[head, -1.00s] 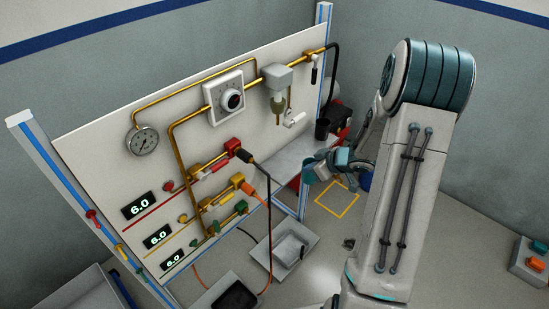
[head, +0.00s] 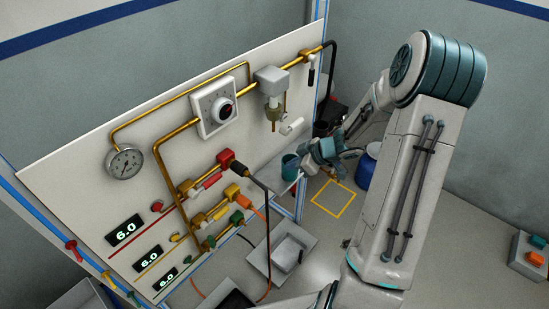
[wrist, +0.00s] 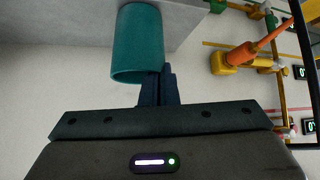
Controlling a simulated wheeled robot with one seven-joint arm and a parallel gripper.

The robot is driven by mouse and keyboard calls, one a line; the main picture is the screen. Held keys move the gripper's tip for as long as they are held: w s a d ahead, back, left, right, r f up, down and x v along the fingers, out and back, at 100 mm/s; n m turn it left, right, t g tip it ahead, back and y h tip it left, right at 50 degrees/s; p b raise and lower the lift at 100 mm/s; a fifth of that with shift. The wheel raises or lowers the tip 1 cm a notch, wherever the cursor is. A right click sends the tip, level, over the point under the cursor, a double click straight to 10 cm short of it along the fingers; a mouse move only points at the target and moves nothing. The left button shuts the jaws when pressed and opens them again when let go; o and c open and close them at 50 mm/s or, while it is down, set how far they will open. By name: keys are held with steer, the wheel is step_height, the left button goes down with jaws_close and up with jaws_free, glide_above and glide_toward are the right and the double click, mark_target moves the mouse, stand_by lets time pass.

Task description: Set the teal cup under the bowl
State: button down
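The teal cup (head: 290,168) shows beside the pale shelf at the lower right of the panel. My gripper (head: 318,160) is at the cup's right side. In the wrist view its dark fingers (wrist: 158,85) are close together at the right of the cup's rim and appear to pinch its wall; the exact contact is partly hidden.
A white-handled valve (head: 291,126) sits right of the bowl. A black container (head: 322,128) and a blue drum (head: 367,168) stand behind my arm. Orange and black hoses hang from the panel. A grey tray (head: 283,248) lies below; a yellow square (head: 334,198) marks clear floor.

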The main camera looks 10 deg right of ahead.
steer(key=w+a, duration=0.1)
steer(key=a, duration=0.1)
steer(key=w+a, duration=0.2)
steer(key=shift+w+a, duration=0.15)
steer(key=shift+w+a+f+p, duration=0.1)
steer(key=shift+w+a+p, duration=0.15)
steer(key=shift+a+p, duration=0.1)
steer(key=shift+d, duration=0.15)
steer(key=shift+f, duration=0.1)
steer(key=c, duration=1.7)
jaws_free()
steer(key=shift+s+d+r, duration=0.15)
steer(key=shift+r, duration=0.2)
steer(key=p+v, duration=0.1)
steer(key=v, duration=1)
steer(key=shift+s, duration=0.15)
